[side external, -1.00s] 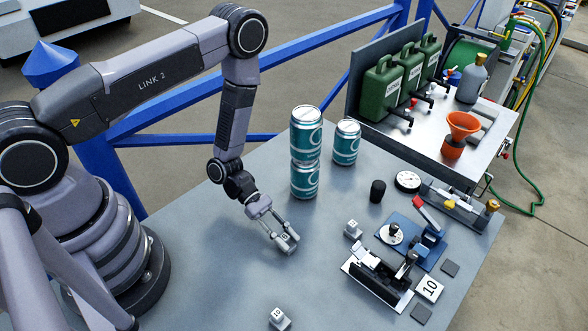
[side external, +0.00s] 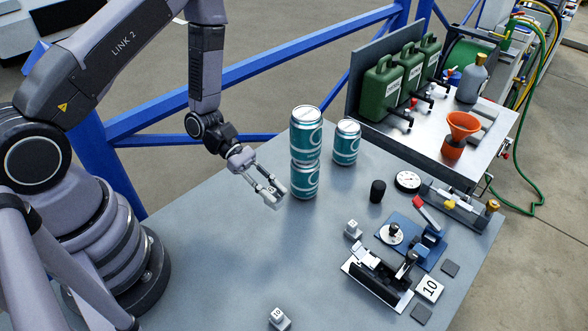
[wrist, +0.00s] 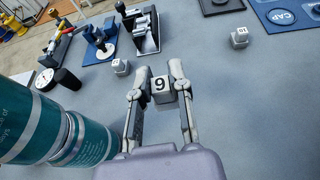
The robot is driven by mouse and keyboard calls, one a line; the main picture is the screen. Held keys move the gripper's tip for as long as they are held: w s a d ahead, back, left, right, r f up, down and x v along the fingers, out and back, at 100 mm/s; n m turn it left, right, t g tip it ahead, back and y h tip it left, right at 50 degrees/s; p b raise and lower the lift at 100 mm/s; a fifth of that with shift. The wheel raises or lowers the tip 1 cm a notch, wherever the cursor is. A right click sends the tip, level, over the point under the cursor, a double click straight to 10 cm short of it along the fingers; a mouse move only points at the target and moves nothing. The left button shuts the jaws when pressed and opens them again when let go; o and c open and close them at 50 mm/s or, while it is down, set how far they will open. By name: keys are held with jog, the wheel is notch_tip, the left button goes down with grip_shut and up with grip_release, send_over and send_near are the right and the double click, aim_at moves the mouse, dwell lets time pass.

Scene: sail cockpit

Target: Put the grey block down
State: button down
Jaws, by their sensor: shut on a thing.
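My gripper (side external: 274,192) is shut on a grey block (wrist: 161,88) marked 9 and holds it in the air above the grey table, just left of the stacked teal cans in the side view. In the wrist view the block sits between the two fingertips, its number facing the camera. The block is small and partly covered by the fingers in the side view. The table (side external: 215,255) below it looks bare.
Two stacked teal cans (side external: 305,150) stand close beside my gripper, with another can (side external: 346,142) behind. Similar small grey blocks stand at the front (side external: 279,319) and to the right (side external: 353,229). A clamp fixture (side external: 378,277) and a blue-based device (side external: 412,240) fill the right side. The left-middle table is clear.

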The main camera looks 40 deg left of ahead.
jog(key=a+n+t, duration=0.2)
jog(key=a+t, duration=0.1)
jog(key=a, duration=0.8)
jog(key=n+t+y, duration=0.1)
jog(key=n, duration=0.1)
send_over(210, 193)
jog(key=f, duration=0.2)
notch_tip(210, 193, down, 8)
jog(key=shift+r, duration=0.25)
jog(key=shift+f, duration=0.15)
jog(key=c, duration=1)
grip_release()
jog(key=shift+c, duration=0.2)
